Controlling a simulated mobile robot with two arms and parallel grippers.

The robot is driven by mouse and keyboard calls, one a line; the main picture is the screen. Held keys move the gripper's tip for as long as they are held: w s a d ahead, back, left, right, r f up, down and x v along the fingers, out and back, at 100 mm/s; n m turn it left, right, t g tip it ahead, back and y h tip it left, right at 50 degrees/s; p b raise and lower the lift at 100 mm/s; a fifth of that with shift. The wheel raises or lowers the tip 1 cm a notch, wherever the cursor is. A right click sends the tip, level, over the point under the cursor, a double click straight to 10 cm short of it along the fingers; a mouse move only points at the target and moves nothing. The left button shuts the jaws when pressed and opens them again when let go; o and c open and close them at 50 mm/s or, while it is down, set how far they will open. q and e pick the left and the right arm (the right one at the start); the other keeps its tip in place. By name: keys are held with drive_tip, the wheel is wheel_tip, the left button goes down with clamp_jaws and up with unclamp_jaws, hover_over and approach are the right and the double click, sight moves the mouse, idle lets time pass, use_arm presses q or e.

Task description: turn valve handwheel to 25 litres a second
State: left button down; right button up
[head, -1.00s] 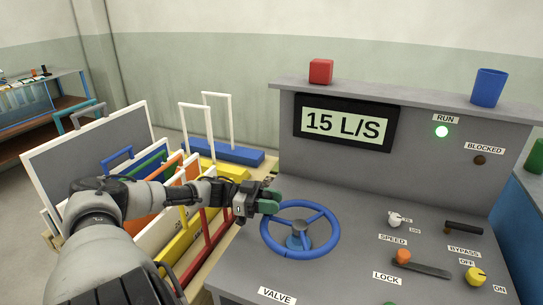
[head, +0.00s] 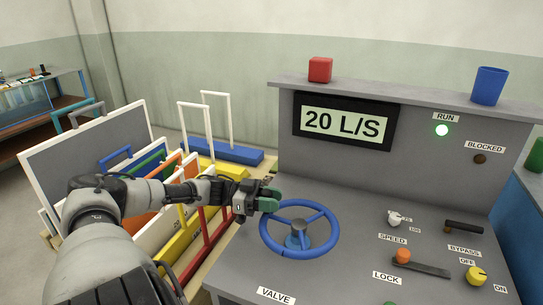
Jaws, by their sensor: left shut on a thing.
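The blue valve handwheel (head: 299,250) stands on the sloped grey console above the VALVE label (head: 276,295). My left gripper (head: 268,199) is at the wheel's upper left rim and is shut on it. The flow display (head: 346,122) on the console's back panel reads 20 L/S. My right gripper is not in view.
Right of the wheel are a white knob (head: 396,218), an orange lever knob (head: 403,256), a black handle (head: 464,228) and a yellow knob (head: 477,275). A red cube (head: 320,69) and blue cup (head: 488,86) stand on the top ledge. Coloured frames (head: 150,190) crowd the left.

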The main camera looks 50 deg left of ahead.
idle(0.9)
use_arm(q)
drive_tip(key=c, duration=0.8)
unclamp_jaws()
drive_tip(key=shift+w, duration=0.15)
drive_tip(key=v, duration=1.1)
drive_tip(key=shift+d, duration=0.1)
